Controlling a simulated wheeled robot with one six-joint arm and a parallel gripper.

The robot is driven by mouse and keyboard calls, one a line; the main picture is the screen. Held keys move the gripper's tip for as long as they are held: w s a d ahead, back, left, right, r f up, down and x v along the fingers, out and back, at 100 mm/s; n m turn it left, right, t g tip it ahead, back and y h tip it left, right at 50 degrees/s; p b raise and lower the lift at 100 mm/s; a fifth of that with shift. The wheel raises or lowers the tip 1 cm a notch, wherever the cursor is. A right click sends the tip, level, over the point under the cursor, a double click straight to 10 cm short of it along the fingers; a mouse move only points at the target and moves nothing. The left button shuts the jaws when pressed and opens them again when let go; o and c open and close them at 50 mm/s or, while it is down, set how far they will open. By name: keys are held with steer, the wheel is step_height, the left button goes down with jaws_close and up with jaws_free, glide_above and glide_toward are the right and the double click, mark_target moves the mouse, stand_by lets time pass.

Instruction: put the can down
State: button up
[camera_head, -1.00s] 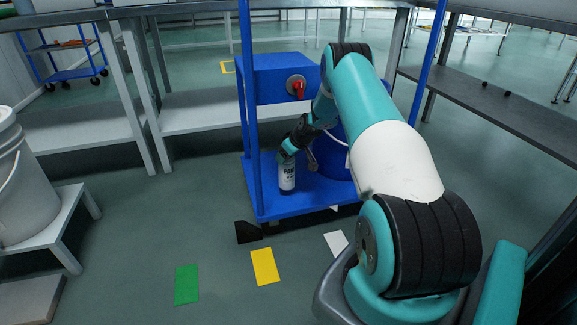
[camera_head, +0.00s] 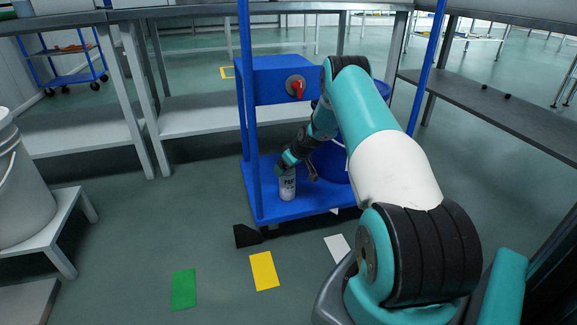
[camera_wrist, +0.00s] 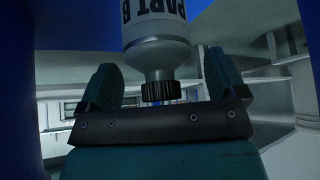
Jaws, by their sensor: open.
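The can (camera_head: 288,185) is a white-grey bottle shape with dark lettering and a black ribbed cap. It stands upright on the blue cart's lower shelf (camera_head: 266,208), near the front left. My gripper (camera_head: 284,166) is at its top, reaching down from the right. In the wrist view the can (camera_wrist: 155,50) shows its "PART B" label and its cap toward the gripper palm. The fingers of my gripper (camera_wrist: 160,78) are open, one on each side of its shoulder, with gaps visible. The can's base is outside the wrist view.
The cart's blue posts (camera_head: 247,110) rise close to the left of my gripper. A blue bucket (camera_head: 330,163) stands behind and right of the can. A blue box with a red knob (camera_head: 297,87) sits above. A white bucket (camera_head: 20,185) stands on a left bench.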

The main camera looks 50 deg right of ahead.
steer(key=p+v, duration=0.5)
steer(key=v, duration=0.7)
